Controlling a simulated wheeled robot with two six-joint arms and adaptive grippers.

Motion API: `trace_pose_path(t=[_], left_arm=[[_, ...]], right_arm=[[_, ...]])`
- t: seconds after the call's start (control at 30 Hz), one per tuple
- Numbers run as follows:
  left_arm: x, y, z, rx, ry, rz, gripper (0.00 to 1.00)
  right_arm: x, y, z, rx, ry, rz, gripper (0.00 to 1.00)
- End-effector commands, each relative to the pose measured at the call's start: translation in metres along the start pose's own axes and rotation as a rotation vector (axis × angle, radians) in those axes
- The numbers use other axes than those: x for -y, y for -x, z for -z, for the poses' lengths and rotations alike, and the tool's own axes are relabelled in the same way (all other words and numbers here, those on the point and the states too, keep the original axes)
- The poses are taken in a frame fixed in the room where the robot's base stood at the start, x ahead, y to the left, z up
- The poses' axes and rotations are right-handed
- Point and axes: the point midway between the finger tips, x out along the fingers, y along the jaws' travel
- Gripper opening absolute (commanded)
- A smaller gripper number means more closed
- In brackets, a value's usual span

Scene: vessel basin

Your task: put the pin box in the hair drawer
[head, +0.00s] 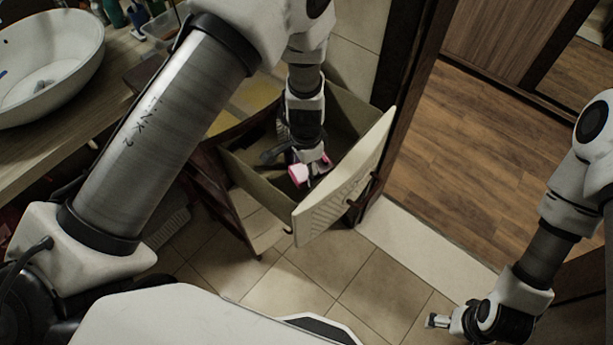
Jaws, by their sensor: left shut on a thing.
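The hair drawer (352,193) is pulled open, with its pale front panel facing right and its inside showing. My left gripper (309,171) points down over the open drawer and is shut on the pink pin box (298,174). The pin box is at the fingertips, within the drawer's outline; I cannot tell whether it touches the drawer floor. The fingers cover part of it. A dark item (272,152) shows beside the gripper, partly hidden by it. At the lower right, the end of my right arm shows, but its finger opening is unclear at my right gripper (438,321).
A white vessel basin (45,60) stands on the wooden counter (60,140) at the left. Bottles (113,12) and a clear container (160,28) stand at the back. The tiled floor (350,285) in front of the drawer is clear. A dark door frame (405,70) rises behind the drawer.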

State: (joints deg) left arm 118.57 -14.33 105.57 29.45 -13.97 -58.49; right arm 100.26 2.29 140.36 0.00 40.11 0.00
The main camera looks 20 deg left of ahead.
Motion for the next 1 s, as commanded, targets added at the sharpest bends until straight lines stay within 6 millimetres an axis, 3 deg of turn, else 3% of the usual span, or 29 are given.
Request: trace_pose_path(t=[0.4, 0.77, 0.8, 0.87, 1.0], left_arm=[[0.000, -0.063, 0.000, -0.001, 0.000, 0.000, 0.21], [0.000, -0.070, 0.000, -0.001, 0.000, 0.001, 0.21], [0.000, -0.070, 0.000, -0.001, 0.000, 0.001, 0.67], [0.000, -0.069, 0.000, -0.001, 0.000, 0.001, 0.89], [0.000, -0.069, 0.000, -0.001, 0.000, 0.001, 0.89]], right_arm=[[0.000, 0.008, 0.000, 0.001, 0.000, 0.000, 0.92], [0.000, 0.006, 0.000, 0.000, 0.000, 0.000, 0.92], [0.000, 0.006, 0.000, 0.000, 0.000, 0.000, 0.92], [0.000, 0.006, 0.000, 0.000, 0.000, 0.000, 0.92], [0.000, 0.006, 0.000, 0.000, 0.000, 0.000, 0.92]])
